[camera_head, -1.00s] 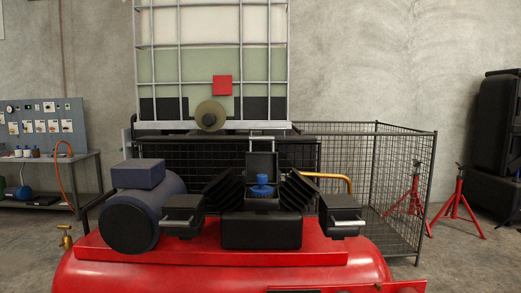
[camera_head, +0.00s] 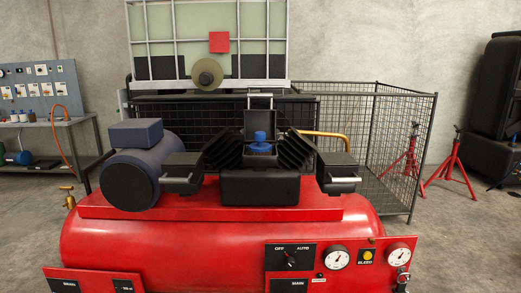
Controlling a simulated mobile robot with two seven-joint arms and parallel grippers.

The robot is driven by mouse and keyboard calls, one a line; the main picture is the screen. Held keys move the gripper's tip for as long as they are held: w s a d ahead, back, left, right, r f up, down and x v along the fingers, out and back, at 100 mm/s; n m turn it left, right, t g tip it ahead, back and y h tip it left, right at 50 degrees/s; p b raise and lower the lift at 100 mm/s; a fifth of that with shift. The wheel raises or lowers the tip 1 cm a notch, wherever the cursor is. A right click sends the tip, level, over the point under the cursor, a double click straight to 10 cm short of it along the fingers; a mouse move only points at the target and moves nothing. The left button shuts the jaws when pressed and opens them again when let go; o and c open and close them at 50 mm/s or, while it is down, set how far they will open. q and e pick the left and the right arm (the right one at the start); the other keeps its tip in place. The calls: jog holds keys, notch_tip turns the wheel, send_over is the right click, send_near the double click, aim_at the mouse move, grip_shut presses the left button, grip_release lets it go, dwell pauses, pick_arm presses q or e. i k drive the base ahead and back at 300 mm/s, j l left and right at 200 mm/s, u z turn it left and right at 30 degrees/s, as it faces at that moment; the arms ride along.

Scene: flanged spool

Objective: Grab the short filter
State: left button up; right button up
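No part is clearly recognisable as the short filter. The red compressor (camera_head: 215,235) stands in front of me. It carries a black pump block (camera_head: 260,187) with a blue round piece (camera_head: 260,142) on top. A black box with a silver bar sits at each side of the pump, one on the left (camera_head: 182,168) and one on the right (camera_head: 337,167). I cannot tell whether either is a filter. Neither of my grippers is in view.
A dark blue motor (camera_head: 130,187) is on the compressor's left. Behind stand a caged tank (camera_head: 165,50) with a round flanged piece (camera_head: 207,73) and a mesh cage (camera_head: 395,150). A workbench (camera_head: 85,121) is at far left, red stands (camera_head: 451,170) at right.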

aim_at(259, 148)
jog(key=i+l+z, duration=0.15)
jog(key=i+z, duration=0.3)
jog(key=i, duration=0.4)
